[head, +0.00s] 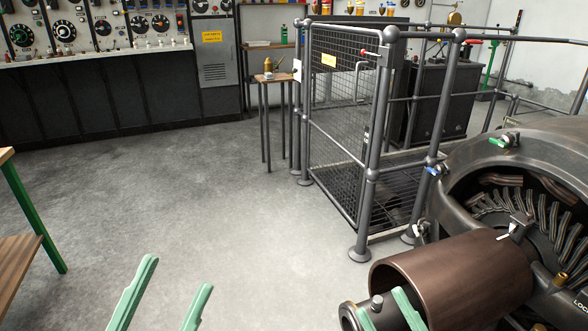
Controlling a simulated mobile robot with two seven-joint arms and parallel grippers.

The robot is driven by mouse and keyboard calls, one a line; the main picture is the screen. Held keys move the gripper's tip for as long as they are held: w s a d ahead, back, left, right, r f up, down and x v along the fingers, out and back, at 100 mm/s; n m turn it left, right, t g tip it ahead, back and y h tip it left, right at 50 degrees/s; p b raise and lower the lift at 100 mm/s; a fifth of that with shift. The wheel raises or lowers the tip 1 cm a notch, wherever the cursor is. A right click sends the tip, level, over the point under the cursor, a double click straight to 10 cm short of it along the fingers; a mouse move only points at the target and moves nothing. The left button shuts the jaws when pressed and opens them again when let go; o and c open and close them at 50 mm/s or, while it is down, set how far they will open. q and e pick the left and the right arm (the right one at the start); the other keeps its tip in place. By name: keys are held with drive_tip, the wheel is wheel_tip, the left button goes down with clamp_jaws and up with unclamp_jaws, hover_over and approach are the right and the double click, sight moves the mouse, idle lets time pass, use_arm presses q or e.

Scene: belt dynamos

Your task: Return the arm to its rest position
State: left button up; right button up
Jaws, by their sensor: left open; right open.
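My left gripper (178,273) is at the bottom left of the head view. Its two pale green fingers stand apart with bare floor between them, so it is open and empty. My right gripper (382,300) is at the bottom edge, right of the middle. Its green fingers are apart and overlap the near end of the brown drum (455,275) of the dynamo (460,165). I cannot tell whether they touch it. No object is seen held in either gripper. Both arms lie mostly outside the view.
A mesh gate (335,120) in a grey pipe railing stands at the centre right. A small table (272,78) stands beside it. A wooden bench with green legs (35,215) is at the left edge. The switchboard (100,100) lines the back. The grey floor between is clear.

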drive_tip(key=s+r+n+t+y+p, duration=0.1)
drive_tip(key=s+r+n+p, duration=0.15)
drive_tip(key=r, duration=0.85)
use_arm(q)
drive_tip(key=w+a+f+n+g+y+p, duration=0.2)
drive_tip(key=w+f+n+g+y+p, duration=0.2)
drive_tip(key=w+f+n+y+p, duration=0.65)
use_arm(e)
drive_tip(key=w+d+f+m+g+h+p, duration=0.2)
drive_tip(key=w+f+m+g+h+p, duration=0.15)
drive_tip(key=w+f+m+h, duration=0.45)
use_arm(q)
drive_tip(key=s+a+f+g+y+p, duration=0.1)
drive_tip(key=s+f+g+p, duration=0.2)
drive_tip(key=s+p, duration=0.3)
drive_tip(key=s+a+f+g+y+p, duration=0.1)
drive_tip(key=s+f+g+p, duration=0.3)
drive_tip(key=s+g+p, duration=0.1)
drive_tip(key=shift+s+a+g+y+p, duration=0.2)
drive_tip(key=shift+s+g+y+p, duration=0.2)
drive_tip(key=shift+s+p, duration=0.6)
use_arm(e)
drive_tip(key=s+d+f+m+g+h, duration=0.2)
drive_tip(key=s+f+g+h, duration=0.2)
drive_tip(key=s+f+g, duration=0.5)
drive_tip(key=shift+s+d+f, duration=0.25)
drive_tip(key=shift+s+f, duration=0.55)
drive_tip(key=shift+s, duration=0.45)
use_arm(q)
drive_tip(key=shift+w, duration=0.2)
